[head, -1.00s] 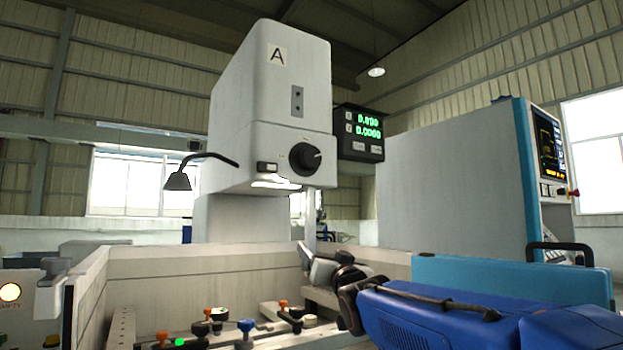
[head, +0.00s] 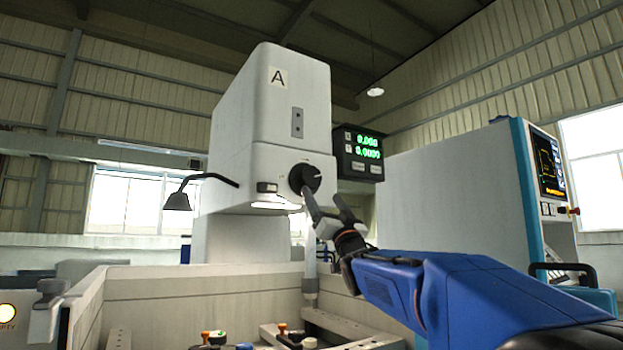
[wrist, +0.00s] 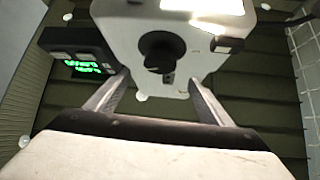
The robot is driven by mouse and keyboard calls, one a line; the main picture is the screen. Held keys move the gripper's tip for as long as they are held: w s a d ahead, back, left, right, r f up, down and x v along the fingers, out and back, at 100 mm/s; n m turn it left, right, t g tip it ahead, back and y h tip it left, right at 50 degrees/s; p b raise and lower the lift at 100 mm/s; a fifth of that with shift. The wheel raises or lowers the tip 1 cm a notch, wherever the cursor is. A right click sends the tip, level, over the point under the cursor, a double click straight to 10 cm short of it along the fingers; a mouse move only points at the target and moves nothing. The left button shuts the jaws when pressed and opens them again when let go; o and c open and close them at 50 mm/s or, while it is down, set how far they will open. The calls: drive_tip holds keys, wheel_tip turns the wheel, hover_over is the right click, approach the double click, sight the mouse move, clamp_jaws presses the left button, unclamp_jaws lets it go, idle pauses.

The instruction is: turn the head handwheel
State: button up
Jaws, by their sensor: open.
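The head handwheel (head: 305,177) is a round black knob on the lower front of the white machine head marked A (head: 270,120). In the wrist view the handwheel (wrist: 160,50) shows whole, ahead of the jaws and a little above the line between their tips. My gripper (head: 330,203) is raised in front of the head, just below and to the right of the handwheel, and one finger overlaps its lower edge in the head view. In the wrist view my gripper (wrist: 157,82) is open, its two fingers wide apart with nothing between them. I cannot tell whether a finger touches the handwheel.
A digital readout (head: 358,153) hangs close to the right of the head. A black lamp (head: 177,200) sticks out at the left. Below is the walled work tank (head: 200,284) with several clamps and knobs. A teal-edged control cabinet (head: 450,185) stands at the right.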

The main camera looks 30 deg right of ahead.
sight(313, 179)
drive_tip(key=x, duration=1.1)
drive_tip(key=shift+w+r, duration=0.1)
drive_tip(key=c, duration=1.1)
drive_tip(key=shift+o, duration=0.2)
